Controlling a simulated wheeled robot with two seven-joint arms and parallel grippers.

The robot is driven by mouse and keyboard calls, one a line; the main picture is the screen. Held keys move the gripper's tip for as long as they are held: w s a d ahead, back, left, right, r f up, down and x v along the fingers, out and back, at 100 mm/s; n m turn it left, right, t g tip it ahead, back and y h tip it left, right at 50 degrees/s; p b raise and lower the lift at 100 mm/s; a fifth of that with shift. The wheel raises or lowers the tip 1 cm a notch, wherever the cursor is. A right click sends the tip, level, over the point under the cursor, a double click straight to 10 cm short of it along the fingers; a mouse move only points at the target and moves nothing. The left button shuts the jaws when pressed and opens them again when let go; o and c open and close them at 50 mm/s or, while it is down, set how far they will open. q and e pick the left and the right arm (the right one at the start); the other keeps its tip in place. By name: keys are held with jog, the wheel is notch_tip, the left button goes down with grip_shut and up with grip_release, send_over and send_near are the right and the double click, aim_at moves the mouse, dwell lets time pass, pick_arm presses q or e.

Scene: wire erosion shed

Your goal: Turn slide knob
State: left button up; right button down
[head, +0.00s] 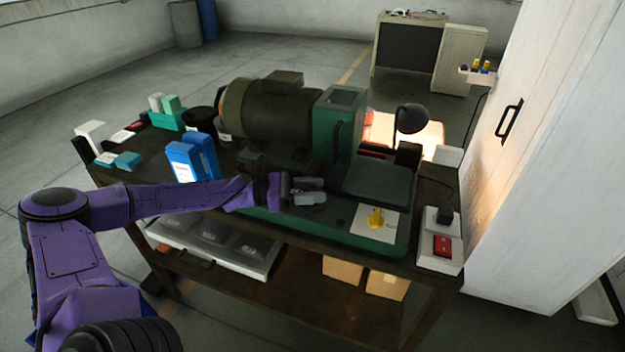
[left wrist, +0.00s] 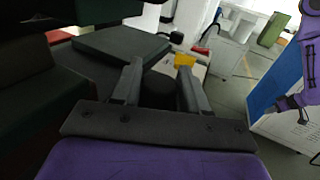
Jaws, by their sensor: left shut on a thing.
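My left gripper (head: 308,190) reaches over the front of the green machine on the workbench. In the left wrist view its two grey fingers (left wrist: 160,85) stand on either side of a dark round knob (left wrist: 159,90), and they are shut on it. I take this for the slide knob; the fingers mostly hide it in the head view. A yellow knob (head: 376,217) on a white plate stands to the right, apart from the gripper. It shows beyond the fingertips in the left wrist view (left wrist: 184,60). My right gripper (left wrist: 288,102) shows small at the right of that view, its opening unclear.
The green machine's block (head: 340,125) and motor (head: 268,112) rise behind the gripper. Blue boxes (head: 185,162) stand on the bench (head: 225,158) close behind my left forearm. A red switch (head: 442,246) sits at the right corner, near a white cabinet (head: 540,150).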

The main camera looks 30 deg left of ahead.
pick_arm(q)
jog(key=m+g, duration=0.1)
jog(key=m+g+h+b, duration=0.1)
jog(key=shift+f+g+h, duration=0.2)
jog(key=shift+g+h, duration=0.1)
jog(key=shift+r+m+g+h+b, duration=0.1)
jog(key=shift+m+g+h+b, duration=0.3)
jog(key=shift+m+g+b, duration=0.3)
jog(key=shift+g, duration=0.3)
jog(key=o, duration=0.9)
jog(key=shift+w+d, duration=0.1)
jog(key=shift+o, duration=0.2)
jog(key=shift+r, duration=0.1)
